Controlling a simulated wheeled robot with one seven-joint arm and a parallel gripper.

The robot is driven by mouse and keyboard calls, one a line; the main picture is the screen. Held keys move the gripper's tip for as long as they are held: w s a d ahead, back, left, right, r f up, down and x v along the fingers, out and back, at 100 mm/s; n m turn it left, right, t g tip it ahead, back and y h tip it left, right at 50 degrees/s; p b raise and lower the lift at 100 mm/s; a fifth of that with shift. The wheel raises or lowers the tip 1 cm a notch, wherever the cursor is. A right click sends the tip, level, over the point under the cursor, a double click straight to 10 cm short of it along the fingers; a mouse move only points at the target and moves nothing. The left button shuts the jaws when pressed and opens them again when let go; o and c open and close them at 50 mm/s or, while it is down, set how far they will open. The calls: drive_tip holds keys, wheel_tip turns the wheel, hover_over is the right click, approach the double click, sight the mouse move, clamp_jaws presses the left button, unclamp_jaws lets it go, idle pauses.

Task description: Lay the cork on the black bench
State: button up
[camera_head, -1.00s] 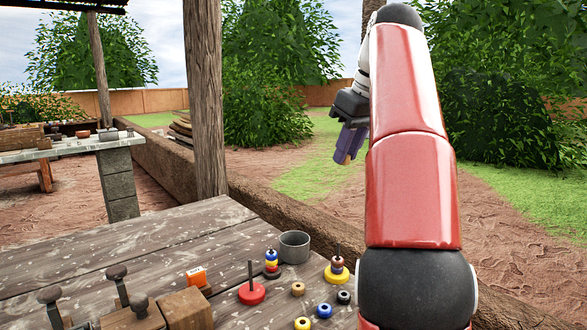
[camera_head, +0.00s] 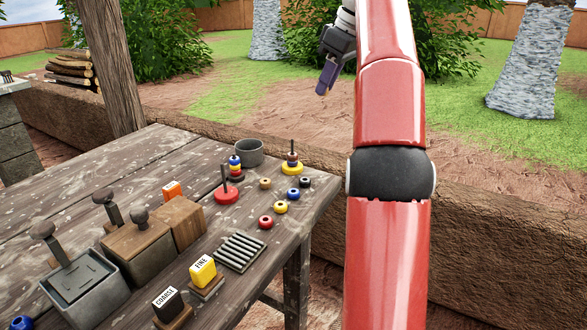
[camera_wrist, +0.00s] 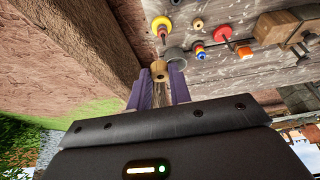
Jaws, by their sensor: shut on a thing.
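My gripper (camera_wrist: 159,88) has purple fingers shut on a tan cork (camera_wrist: 159,70), which shows between the fingertips in the wrist view. In the head view my gripper (camera_head: 325,82) hangs in the air beyond the wooden table, high at the middle, fingers pointing down. The cork is too small there to make out clearly. I cannot pick out a black bench in any view now.
The weathered wooden table (camera_head: 165,160) holds a grey cup (camera_head: 249,152), a red peg base (camera_head: 227,195), several coloured rings, a slotted grey rack (camera_head: 240,252) and lever boxes. A wooden post (camera_head: 115,70) and a low mud wall (camera_head: 300,165) stand behind.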

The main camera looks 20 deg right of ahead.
sight(317, 176)
wheel_tip(317, 176, down, 20)
drive_tip(key=b, duration=0.3)
drive_tip(key=shift+r, duration=0.2)
drive_tip(key=shift+b, duration=0.3)
drive_tip(key=shift+f, duration=0.2)
drive_tip(key=o, duration=0.8)
drive_tip(key=p+v, duration=0.2)
drive_tip(key=v, duration=1)
drive_tip(key=shift+r, duration=0.2)
drive_tip(key=shift+s, duration=0.1)
